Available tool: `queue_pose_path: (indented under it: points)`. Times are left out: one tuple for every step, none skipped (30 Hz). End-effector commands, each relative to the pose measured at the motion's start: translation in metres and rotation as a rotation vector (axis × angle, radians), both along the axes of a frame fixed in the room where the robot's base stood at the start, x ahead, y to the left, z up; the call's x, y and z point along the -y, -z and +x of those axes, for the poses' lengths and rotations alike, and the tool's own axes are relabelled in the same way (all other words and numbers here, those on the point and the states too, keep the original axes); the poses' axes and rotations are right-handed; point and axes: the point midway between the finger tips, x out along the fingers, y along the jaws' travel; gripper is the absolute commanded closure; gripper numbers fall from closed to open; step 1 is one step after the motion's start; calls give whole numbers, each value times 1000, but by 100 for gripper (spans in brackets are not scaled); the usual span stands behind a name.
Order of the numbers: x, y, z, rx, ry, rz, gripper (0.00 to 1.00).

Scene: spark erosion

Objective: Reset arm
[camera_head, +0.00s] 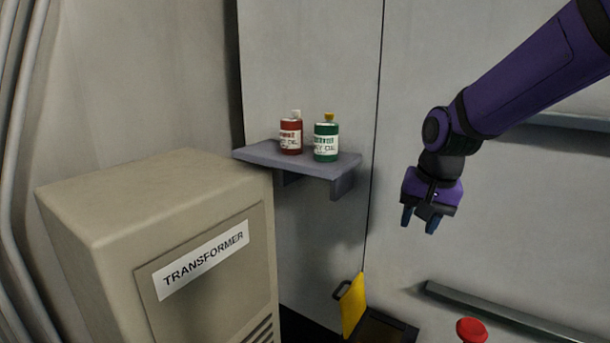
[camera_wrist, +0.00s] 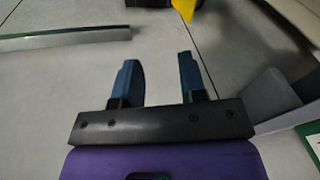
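My gripper (camera_head: 419,221) hangs from the purple arm on the right of the head view, fingers pointing down. It is to the right of the wall shelf and apart from everything. In the wrist view my gripper (camera_wrist: 158,75) shows two blue fingers spread apart with nothing between them.
A red bottle (camera_head: 291,137) and a green bottle (camera_head: 326,141) stand on a grey wall shelf (camera_head: 325,170). A beige transformer cabinet (camera_head: 110,200) is at left. Below are an open yellow lid (camera_head: 354,305), a red button (camera_head: 471,329) and a rail (camera_head: 480,310).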

Motion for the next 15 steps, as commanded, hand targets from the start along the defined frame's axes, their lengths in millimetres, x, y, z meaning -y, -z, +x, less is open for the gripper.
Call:
queue_pose_path:
  points:
    - [8,-13,-12,24,-13,0,62]
    - [13,-19,-19,34,-25,-2,62]
    - [18,-26,-28,47,-40,-5,62]
    - [22,-32,-35,58,-52,-8,62]
    - [26,-37,-43,69,-63,-12,62]
    - [32,-43,-52,84,-78,-17,62]
    - [36,-48,-60,96,-89,-21,62]
    - [39,-52,-68,105,-99,-26,62]
    - [44,-58,-78,120,-113,-32,62]
    - [48,-61,-86,131,-123,-38,62]
    - [51,-65,-93,142,-135,-43,62]
    - [55,-69,-104,156,-148,-53,62]
    - [58,-72,-112,165,-160,-60,62]
    - [61,-74,-120,176,-170,-67,62]
    - [65,-77,-130,191,-183,-78,62]
